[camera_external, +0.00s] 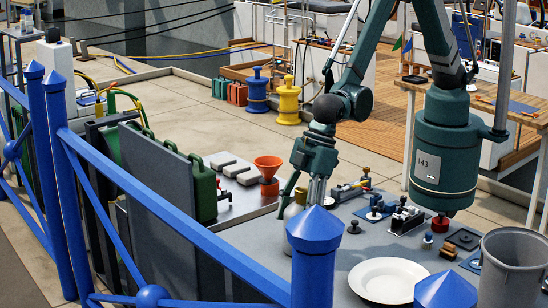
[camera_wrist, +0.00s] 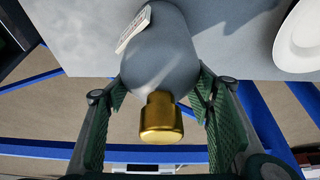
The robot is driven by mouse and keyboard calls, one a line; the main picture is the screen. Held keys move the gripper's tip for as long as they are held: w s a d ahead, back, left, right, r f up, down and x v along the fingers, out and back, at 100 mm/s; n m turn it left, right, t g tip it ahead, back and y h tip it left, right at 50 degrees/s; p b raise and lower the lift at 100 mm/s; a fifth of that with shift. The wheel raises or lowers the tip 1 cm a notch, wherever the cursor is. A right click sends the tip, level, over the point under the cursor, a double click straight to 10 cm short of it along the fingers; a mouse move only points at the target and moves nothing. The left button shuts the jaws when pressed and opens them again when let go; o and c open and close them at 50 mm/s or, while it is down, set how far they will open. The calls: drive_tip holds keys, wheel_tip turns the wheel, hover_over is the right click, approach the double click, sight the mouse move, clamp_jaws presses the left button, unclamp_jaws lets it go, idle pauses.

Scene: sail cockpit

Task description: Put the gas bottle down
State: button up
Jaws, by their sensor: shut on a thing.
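The gas bottle (camera_wrist: 160,52) is a grey rounded cylinder with a brass valve (camera_wrist: 161,118) and a white label on its side, seen close up in the wrist view. My gripper (camera_wrist: 162,84) has its two green textured fingers on either side of the bottle's valve end and is shut on it. In the external view my gripper (camera_external: 305,188) points down over the grey table. A pale part of the bottle (camera_external: 293,209) shows below it. A blue post top hides the rest, so I cannot tell whether its base touches the table.
A white plate (camera_external: 389,281) lies to the right of my gripper, with a grey bin (camera_external: 512,268) beyond it. Small fittings (camera_external: 404,218) stand behind. An orange funnel (camera_external: 268,166) and green jerrycan (camera_external: 202,188) are left. Blue railing (camera_external: 170,215) crosses the front.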

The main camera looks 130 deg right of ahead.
sight(304, 188)
drive_tip(key=shift+f, duration=0.1)
drive_tip(key=o, duration=1.5)
drive_tip(key=shift+r, duration=0.2)
drive_tip(key=shift+v, duration=5.95)
drive_tip(key=shift+s, duration=0.1)
